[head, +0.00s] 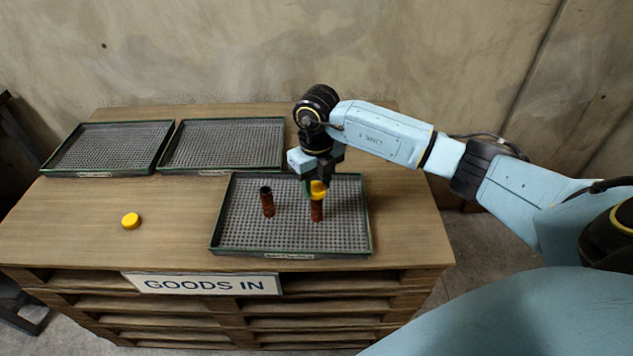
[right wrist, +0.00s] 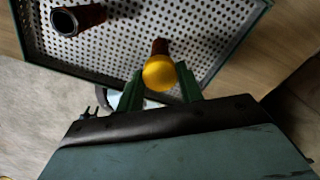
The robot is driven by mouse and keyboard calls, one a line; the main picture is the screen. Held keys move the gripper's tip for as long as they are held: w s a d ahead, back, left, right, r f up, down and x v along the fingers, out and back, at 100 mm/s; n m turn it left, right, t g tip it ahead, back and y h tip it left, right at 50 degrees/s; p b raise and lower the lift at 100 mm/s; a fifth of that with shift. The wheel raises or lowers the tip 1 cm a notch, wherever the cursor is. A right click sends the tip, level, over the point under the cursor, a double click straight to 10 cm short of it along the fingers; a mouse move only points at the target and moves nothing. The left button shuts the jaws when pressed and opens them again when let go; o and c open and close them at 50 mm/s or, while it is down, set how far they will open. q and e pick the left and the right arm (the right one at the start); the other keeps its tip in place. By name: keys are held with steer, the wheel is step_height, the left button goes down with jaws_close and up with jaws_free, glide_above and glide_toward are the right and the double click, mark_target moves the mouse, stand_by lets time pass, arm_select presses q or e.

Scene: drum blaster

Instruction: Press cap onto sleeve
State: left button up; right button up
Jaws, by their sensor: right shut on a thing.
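A yellow cap (head: 319,189) is held in my right gripper (head: 318,181), which is shut on it and points down over the front tray. The cap is at the top of a red-brown sleeve (head: 317,212) standing upright in the tray. In the right wrist view the cap (right wrist: 159,73) sits between the two green fingers and covers part of the sleeve (right wrist: 160,47). I cannot tell whether it is fully seated. A second sleeve (head: 267,203) stands uncapped to the left, its dark open top showing. A second yellow cap (head: 131,221) lies on the table at the left. My left gripper is out of view.
The perforated front tray (head: 237,235) has a raised green rim. Two empty trays, the left one (head: 107,148) and the right one (head: 222,144), lie at the back of the wooden table (head: 175,222). A GOODS IN sign (head: 204,284) hangs on the front edge. The table's left front is mostly clear.

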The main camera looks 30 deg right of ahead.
steer(key=shift+f+b, duration=0.4)
steer(key=shift+f, duration=0.35)
stand_by(1.4)
steer(key=o, duration=1)
steer(key=shift+o, duration=0.5)
steer(key=o, duration=0.4)
steer(key=shift+r, duration=0.15)
steer(key=shift+r+p, duration=2.05)
steer(key=shift+r, duration=0.35)
